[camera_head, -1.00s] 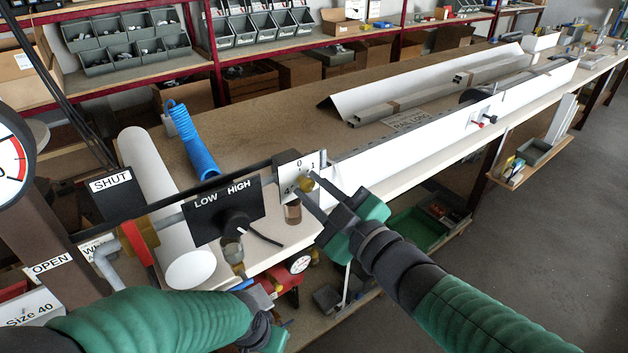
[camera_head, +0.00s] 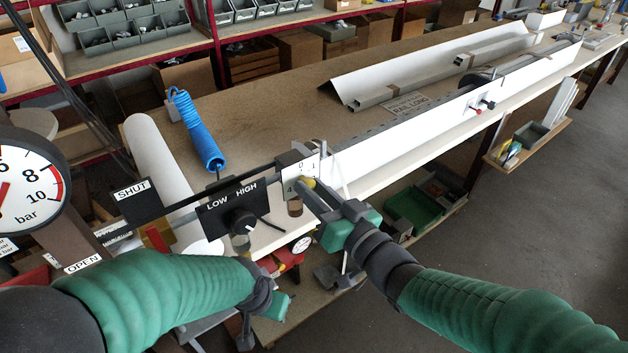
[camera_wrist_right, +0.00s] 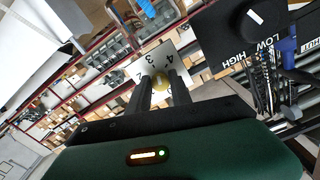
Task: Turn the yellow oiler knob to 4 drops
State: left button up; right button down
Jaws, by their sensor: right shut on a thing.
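My right gripper (camera_head: 311,189) is shut on the knob.
A black LOW/HIGH panel with a knob (camera_head: 240,219) stands just left of the oiler. A SHUT/OPEN lever (camera_head: 136,200) and a pressure gauge (camera_head: 30,185) are further left. A long white profile (camera_head: 450,109) runs along the bench to the right.

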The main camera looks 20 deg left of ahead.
jog(key=shift+s+f+m+p, duration=0.1)
jog(key=shift+f+m+p, duration=0.05)
jog(key=shift+m+p, duration=1.65)
jog(key=shift+f+m+p, duration=0.1)
jog(key=shift+m+p, duration=1.1)
jog(key=shift+m, duration=1.2)
jog(key=c, duration=1.5)
grip_release()
jog(key=o, duration=0.3)
jog(key=shift+a, duration=0.15)
jog(key=shift+r, duration=0.1)
